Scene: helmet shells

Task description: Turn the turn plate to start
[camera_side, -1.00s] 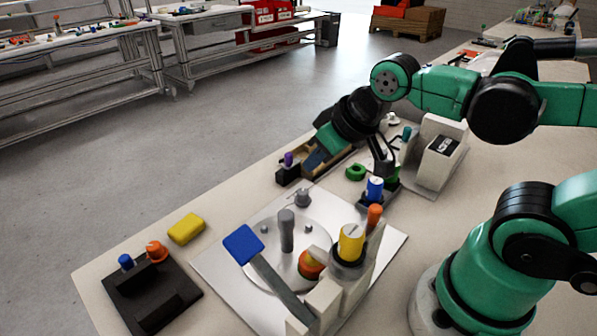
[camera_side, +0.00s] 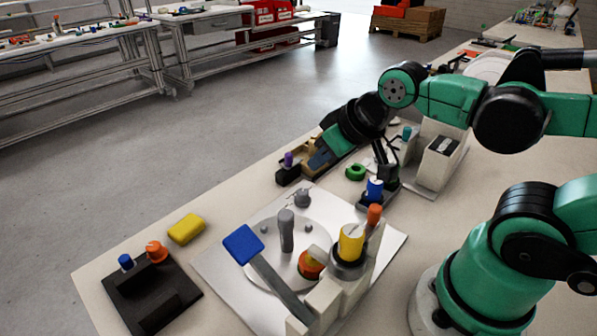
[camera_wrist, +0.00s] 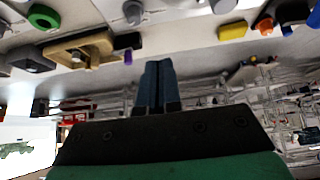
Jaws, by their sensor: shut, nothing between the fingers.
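The turn plate (camera_side: 318,234) is a round silver disc on a square metal base plate (camera_side: 215,258) in the side view. A grey upright handle (camera_side: 287,230) and an orange-and-yellow piece (camera_side: 311,264) stand on it. My gripper (camera_side: 318,160) is beyond the base plate, near the back edge of the table, apart from the turn plate. In the wrist view my gripper (camera_wrist: 160,70) has its two dark fingers together with nothing between them. The turn plate itself is not clearly seen in the wrist view.
A lever with a blue pad (camera_side: 243,243) and a yellow cylinder (camera_side: 351,242) stand at the plate's front. A yellow block (camera_side: 186,228), a black box with knobs (camera_side: 150,298), a green ring (camera_side: 355,172) and a white device (camera_side: 440,158) stand around it.

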